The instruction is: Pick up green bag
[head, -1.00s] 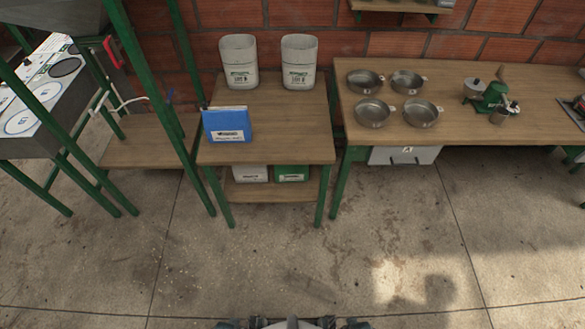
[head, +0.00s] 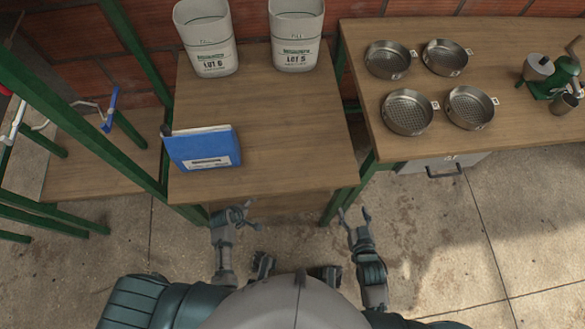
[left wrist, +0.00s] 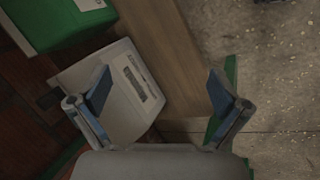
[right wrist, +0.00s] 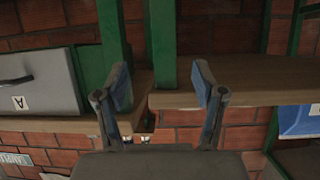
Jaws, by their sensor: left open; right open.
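The green bag (left wrist: 55,20), with a white label, shows in the upper left of the left wrist view, cut off by the picture edge. A white bag (left wrist: 120,95) with a label lies beside it, nearer my left gripper (left wrist: 160,95). That gripper is open, and the white bag shows partly between and behind its fingers. The green bag is hidden in the head view. There my left gripper (head: 245,212) is at the front edge of the small table, low. My right gripper (head: 354,214) is open and empty near the table's front right leg; it also shows in the right wrist view (right wrist: 162,90).
The small table (head: 280,130) holds a blue binder-like item (head: 203,148) and two white containers, left (head: 206,38) and right (head: 297,36). A longer table (head: 430,25) holds several metal sieves (head: 408,112). Green posts (head: 75,110) stand at the left.

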